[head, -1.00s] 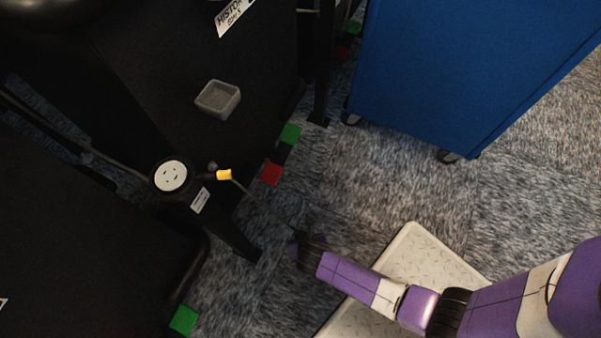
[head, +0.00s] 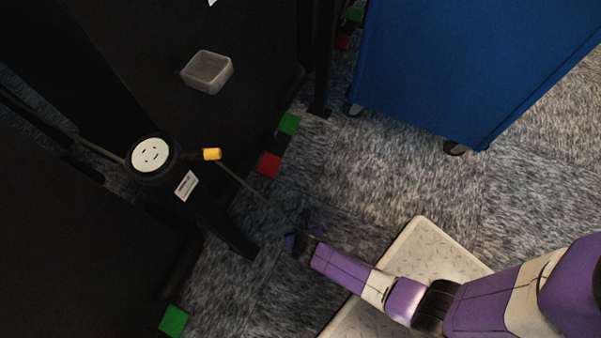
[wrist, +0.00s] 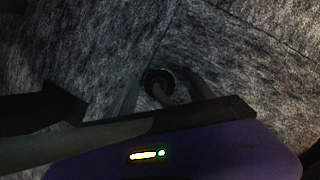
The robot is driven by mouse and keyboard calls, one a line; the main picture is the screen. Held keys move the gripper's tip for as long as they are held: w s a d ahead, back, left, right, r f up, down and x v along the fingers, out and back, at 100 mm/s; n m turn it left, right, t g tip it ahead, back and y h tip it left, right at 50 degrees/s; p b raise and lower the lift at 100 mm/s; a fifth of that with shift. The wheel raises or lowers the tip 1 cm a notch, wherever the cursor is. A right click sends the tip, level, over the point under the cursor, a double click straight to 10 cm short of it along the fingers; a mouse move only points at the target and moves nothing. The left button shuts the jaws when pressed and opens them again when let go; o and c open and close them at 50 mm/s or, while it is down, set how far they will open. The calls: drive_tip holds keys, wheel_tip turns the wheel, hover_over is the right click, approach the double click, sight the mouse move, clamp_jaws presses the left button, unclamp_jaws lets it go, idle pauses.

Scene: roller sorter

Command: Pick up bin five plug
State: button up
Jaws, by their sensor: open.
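A yellow cord end (head: 211,154) sits beside the round white socket (head: 150,155) on the black stand. A thin dark cord (head: 238,178) runs from it down and right towards my gripper (head: 303,235). My gripper is low over the carpet, open. In the wrist view a round dark piece (wrist: 158,78), with a grey cord or stem, shows between the fingers; it may be the plug. I cannot tell whether the fingers touch it. In the head view this end is dark and hard to make out.
A grey tray (head: 207,72) lies on the black cabinet. A blue wheeled cart (head: 450,70) stands at the upper right. Red (head: 268,165) and green (head: 288,123) markers line the cabinet's foot.

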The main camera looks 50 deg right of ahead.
clamp_jaws()
drive_tip(key=shift+r, duration=0.1)
wheel_tip(320, 180, up, 20)
drive_tip(key=p, duration=1.2)
drive_tip(key=shift+p, duration=0.3)
